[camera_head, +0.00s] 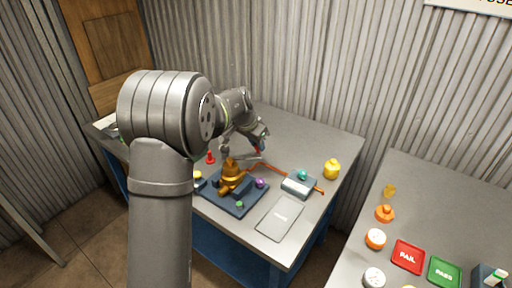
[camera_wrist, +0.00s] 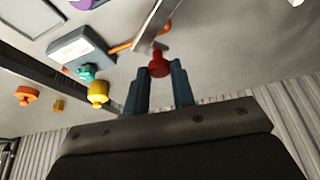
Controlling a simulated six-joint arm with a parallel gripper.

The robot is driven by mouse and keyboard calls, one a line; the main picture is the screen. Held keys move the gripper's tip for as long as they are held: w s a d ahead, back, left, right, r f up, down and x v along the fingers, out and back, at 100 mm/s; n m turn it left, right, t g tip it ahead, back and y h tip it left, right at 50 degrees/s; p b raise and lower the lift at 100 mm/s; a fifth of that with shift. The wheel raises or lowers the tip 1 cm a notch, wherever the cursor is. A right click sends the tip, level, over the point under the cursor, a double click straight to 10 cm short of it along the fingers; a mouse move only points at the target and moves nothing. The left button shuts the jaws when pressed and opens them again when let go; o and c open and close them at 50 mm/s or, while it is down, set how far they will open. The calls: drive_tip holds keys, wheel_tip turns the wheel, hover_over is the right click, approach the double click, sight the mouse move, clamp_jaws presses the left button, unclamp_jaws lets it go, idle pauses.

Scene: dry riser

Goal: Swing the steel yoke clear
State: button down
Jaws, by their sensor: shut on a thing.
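The steel yoke shows in the wrist view as a pale metal bar (camera_wrist: 158,24) with a red knob (camera_wrist: 158,64) at its near end. My gripper (camera_wrist: 160,78) has its two dark fingers on either side of the red knob and is shut on it. The yoke's bar is small there and partly hidden by my arm. A brass-coloured riser body (camera_head: 231,174) stands on a dark blue base (camera_head: 243,205), in front and left of my gripper.
A grey box (camera_head: 299,186) with a teal knob, an orange strip (camera_head: 275,171) and a yellow pot (camera_head: 331,169) lie to the right. A small red piece (camera_head: 210,158) stands left. The corrugated wall is close behind the bench.

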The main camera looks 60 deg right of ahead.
drive_tip(key=shift+w+d+r+n, duration=0.1)
drive_tip(key=shift+w+d+n, duration=0.4)
drive_tip(key=shift+n, duration=0.2)
drive_tip(key=c, duration=1.2)
unclamp_jaws()
drive_tip(key=shift+c, duration=0.2)
drive_tip(key=v, duration=1.7)
drive_tip(key=shift+s, duration=0.35)
drive_tip(key=shift+a, duration=0.1)
